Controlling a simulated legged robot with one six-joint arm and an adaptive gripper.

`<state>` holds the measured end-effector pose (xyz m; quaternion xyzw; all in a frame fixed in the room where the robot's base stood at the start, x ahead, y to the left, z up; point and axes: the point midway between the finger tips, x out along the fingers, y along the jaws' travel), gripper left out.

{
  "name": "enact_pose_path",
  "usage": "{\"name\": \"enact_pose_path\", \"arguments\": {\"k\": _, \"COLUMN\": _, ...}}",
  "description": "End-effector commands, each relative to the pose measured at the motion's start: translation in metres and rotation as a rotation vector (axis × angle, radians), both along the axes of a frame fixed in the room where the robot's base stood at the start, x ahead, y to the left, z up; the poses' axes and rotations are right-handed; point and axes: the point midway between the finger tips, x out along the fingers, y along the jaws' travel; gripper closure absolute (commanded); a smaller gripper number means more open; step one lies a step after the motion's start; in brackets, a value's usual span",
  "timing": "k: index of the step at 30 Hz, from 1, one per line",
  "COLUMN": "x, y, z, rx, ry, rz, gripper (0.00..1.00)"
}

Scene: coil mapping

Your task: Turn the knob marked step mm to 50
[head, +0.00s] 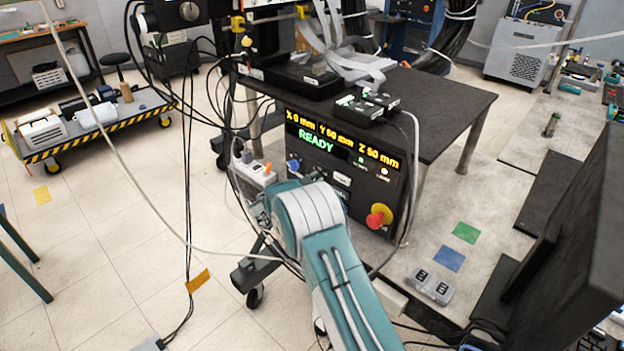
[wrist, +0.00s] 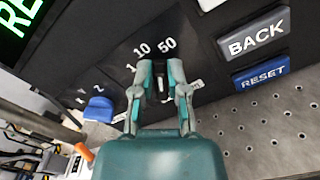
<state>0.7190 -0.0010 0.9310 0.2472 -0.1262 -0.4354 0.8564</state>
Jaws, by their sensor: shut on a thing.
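My gripper (wrist: 160,76) shows in the wrist view at the dark front panel (wrist: 110,55). Its two teal fingers are closed on a small dark knob (wrist: 162,87) with a white mark, mostly hidden between them. The printed numbers 1, 10 and 50 stand in an arc above the knob, with 50 at the right. The white mark points roughly upward; its exact setting cannot be told. The knob's printed name is covered. In the head view, my arm hides the gripper and this knob.
A blue knob (wrist: 98,109) sits left of my gripper. BACK (wrist: 254,35) and RESET (wrist: 262,76) buttons are at the right. The head view shows a display (head: 340,141) reading READY and a red emergency knob (head: 379,216) on the panel.

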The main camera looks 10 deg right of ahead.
Motion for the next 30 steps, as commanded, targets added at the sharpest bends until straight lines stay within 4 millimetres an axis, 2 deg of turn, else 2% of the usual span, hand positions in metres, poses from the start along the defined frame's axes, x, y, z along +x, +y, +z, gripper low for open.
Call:
{"name": "enact_pose_path", "arguments": {"k": 1, "x": 0.0026, "y": -0.0047, "z": 0.0037, "rx": 0.02, "ry": -0.034, "rz": 0.0, "gripper": 1.0}}
{"name": "enact_pose_path", "arguments": {"k": 12, "x": 0.0008, "y": -0.0062, "z": 0.0021, "rx": 0.123, "ry": -0.174, "rz": 0.0, "gripper": 1.0}}
{"name": "enact_pose_path", "arguments": {"k": 29, "x": 0.0003, "y": -0.0067, "z": 0.0015, "rx": 0.141, "ry": -0.2, "rz": 0.0, "gripper": 1.0}}
{"name": "enact_pose_path", "arguments": {"k": 30, "x": 0.0003, "y": -0.0067, "z": 0.0015, "rx": 0.141, "ry": -0.2, "rz": 0.0, "gripper": 0.72}}
